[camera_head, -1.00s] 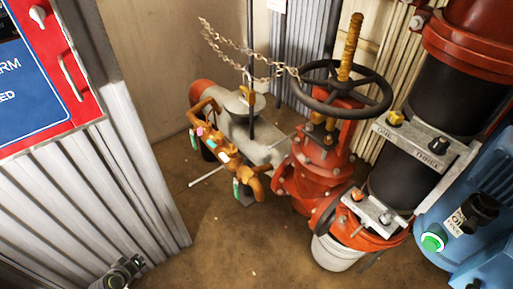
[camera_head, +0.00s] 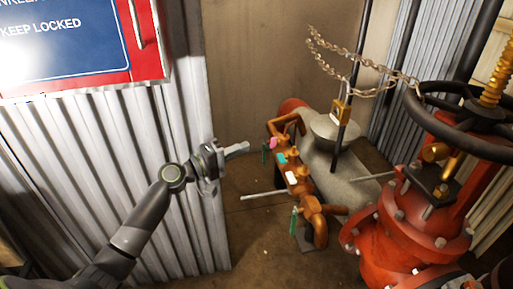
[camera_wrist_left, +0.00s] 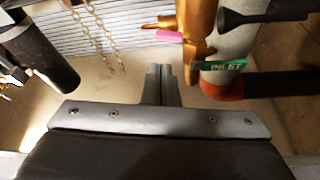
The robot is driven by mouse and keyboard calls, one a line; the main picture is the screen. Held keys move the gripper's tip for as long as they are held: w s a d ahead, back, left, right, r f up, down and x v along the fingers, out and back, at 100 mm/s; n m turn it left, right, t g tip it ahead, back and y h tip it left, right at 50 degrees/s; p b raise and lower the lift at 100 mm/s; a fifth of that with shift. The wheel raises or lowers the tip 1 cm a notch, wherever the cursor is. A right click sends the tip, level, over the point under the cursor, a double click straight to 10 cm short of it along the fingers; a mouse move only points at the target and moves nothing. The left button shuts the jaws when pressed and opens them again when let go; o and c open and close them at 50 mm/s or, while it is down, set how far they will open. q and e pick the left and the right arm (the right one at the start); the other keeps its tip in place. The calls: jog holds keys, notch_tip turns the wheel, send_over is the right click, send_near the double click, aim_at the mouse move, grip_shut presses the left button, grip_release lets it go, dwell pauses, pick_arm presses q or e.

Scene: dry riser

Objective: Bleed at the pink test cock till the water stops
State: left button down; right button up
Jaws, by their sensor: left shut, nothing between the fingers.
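The pink test cock (camera_head: 273,143) sits near the far end of a bronze valve assembly (camera_head: 302,187), with a cyan one (camera_head: 281,158) and a white one (camera_head: 291,177) along the same body. Its pink part also shows in the left wrist view (camera_wrist_left: 168,37), beside the bronze body (camera_wrist_left: 197,25). My left gripper (camera_head: 246,147) is shut and empty, just left of the pink cock and apart from it. In the left wrist view its closed fingers (camera_wrist_left: 158,72) point below the pink part. No water flow can be made out. My right gripper is not in view.
A green tag (camera_head: 265,153) hangs between my fingertips and the assembly; a green INLET tag shows in the wrist view (camera_wrist_left: 222,65). Another green tag (camera_head: 294,219) hangs nearer. A chain (camera_head: 352,70) with padlock (camera_head: 341,110), a red valve (camera_head: 415,220) and handwheel (camera_head: 465,128) stand right.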

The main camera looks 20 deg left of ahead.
aim_at(274, 142)
pick_arm(q)
jog(key=x, duration=0.8)
jog(key=shift+w+d, duration=0.2)
jog(key=shift+b, duration=0.3)
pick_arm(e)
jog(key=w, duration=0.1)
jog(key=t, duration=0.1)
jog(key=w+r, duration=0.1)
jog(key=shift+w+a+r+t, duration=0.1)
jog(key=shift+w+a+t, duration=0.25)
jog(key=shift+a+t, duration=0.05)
pick_arm(q)
jog(key=shift+m, duration=0.3)
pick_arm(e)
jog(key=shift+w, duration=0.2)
